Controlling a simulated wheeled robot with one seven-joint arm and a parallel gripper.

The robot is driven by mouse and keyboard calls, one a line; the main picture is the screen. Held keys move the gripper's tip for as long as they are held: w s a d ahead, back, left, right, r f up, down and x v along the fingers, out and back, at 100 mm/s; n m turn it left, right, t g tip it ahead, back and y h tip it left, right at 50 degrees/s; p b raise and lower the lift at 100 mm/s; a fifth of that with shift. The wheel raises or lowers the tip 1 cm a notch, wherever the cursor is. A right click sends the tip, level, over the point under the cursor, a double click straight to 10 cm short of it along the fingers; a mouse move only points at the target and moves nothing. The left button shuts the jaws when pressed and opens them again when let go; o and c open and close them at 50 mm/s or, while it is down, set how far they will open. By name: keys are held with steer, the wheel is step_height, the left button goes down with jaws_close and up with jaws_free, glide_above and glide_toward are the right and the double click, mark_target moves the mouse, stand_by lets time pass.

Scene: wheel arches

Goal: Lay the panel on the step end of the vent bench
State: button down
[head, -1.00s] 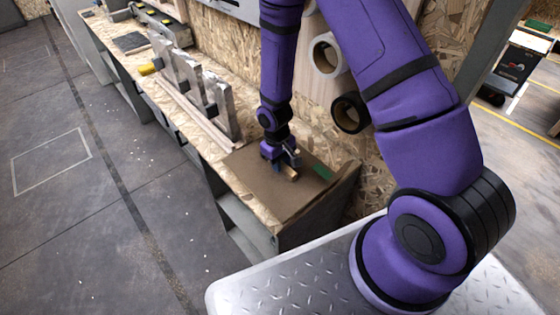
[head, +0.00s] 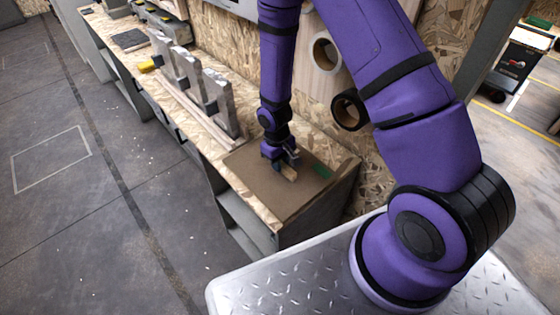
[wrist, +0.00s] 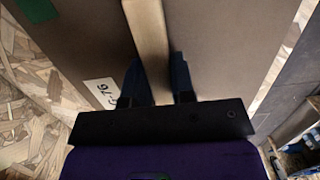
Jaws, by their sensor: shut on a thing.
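The panel (head: 253,167) is a flat brown board with a green patch and a pale wooden grip bar across its middle. In the head view it lies level over the near end of the vent bench (head: 232,191), with a strip of bare chipboard along its left side. I cannot tell whether it rests fully on the bench top. My gripper (head: 287,166) points down and is shut on the grip bar. In the wrist view the bar (wrist: 148,40) runs between the fingers, and a white label reading about "G-76" shows on the panel (wrist: 215,45). The gripper hides part of the bar.
Upright grey metal pieces (head: 190,78) stand in a row on the bench farther along. A chipboard wall with round openings (head: 349,108) rises behind. Open shelving (head: 245,222) is under the bench end. The floor (head: 90,210) at left is clear.

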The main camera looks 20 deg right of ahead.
steer(key=c, duration=0.9)
jaws_free()
steer(key=s+d+r+m+t, duration=0.1)
steer(key=s+d+r+t, duration=0.1)
steer(key=r, duration=1.5)
steer(key=s+d+r+m+t, duration=0.1)
steer(key=s+d+r, duration=0.1)
steer(key=r, duration=1.5)
steer(key=s+d+r+t, duration=0.1)
steer(key=s+r, duration=0.3)
steer(key=s, duration=0.1)
steer(key=s+d+r+m+t, duration=0.1)
steer(key=s+r, duration=0.4)
steer(key=s, duration=0.1)
steer(key=s+d+r+t, duration=0.1)
steer(key=s+r, duration=0.3)
steer(key=s, duration=0.1)
steer(key=shift+s+r+m+t, duration=0.25)
steer(key=shift+s+m+t, duration=0.05)
